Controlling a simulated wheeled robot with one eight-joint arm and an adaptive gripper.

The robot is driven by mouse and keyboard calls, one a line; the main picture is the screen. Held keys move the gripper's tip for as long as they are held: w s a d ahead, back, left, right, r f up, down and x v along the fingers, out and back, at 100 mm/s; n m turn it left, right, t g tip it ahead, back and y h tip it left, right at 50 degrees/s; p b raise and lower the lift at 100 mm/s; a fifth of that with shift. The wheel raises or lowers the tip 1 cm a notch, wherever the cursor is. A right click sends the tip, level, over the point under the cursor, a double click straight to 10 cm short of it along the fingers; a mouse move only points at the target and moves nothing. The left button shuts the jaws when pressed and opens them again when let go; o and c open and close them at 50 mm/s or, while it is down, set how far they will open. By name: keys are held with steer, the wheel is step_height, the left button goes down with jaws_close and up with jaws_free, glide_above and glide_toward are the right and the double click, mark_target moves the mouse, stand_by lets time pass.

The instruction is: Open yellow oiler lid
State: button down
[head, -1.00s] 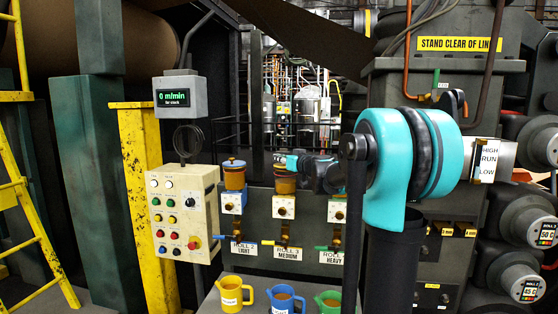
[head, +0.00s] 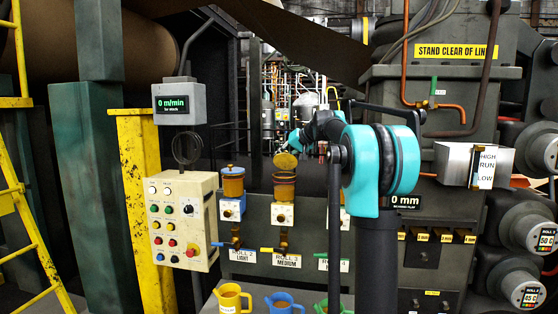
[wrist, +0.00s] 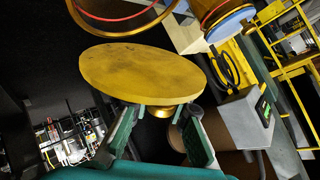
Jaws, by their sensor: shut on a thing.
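The yellow oiler (head: 284,188) is the middle of the oilers on the dark panel, an amber jar above a white dial block. Its round yellow lid (head: 286,160) is tilted up above the jar, its flat face toward the head camera. In the wrist view the lid (wrist: 140,72) fills the middle, apart from the amber jar rim (wrist: 125,14) at the top. My gripper (wrist: 158,122) is shut on the lid's small brass knob, one finger on each side. In the head view my dark wrist hides part of the fingers.
A blue-lidded oiler (head: 233,184) stands close on the left. A third, at the right, is mostly hidden by my arm. The control box (head: 183,220) and yellow post (head: 137,200) stand further left. Yellow (head: 232,299) and blue (head: 284,303) jugs stand below.

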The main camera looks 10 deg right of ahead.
steer(key=shift+w+d+f+m+g+y, duration=0.2)
steer(key=shift+w+m+g, duration=0.4)
steer(key=shift+g, duration=0.4)
steer(key=shift+w+d+f+m+g+y, duration=0.2)
steer(key=shift+w+m+g, duration=0.3)
steer(key=shift+g, duration=0.5)
steer(key=shift+w+d+f+m+g+y, duration=0.1)
steer(key=shift+w+d+m+g+y, duration=0.15)
steer(key=shift+w+m+g, duration=0.55)
steer(key=shift+s+g, duration=0.1)
steer(key=shift+g, duration=0.2)
steer(key=c, duration=1.5)
jaws_free()
steer(key=shift+c, duration=0.2)
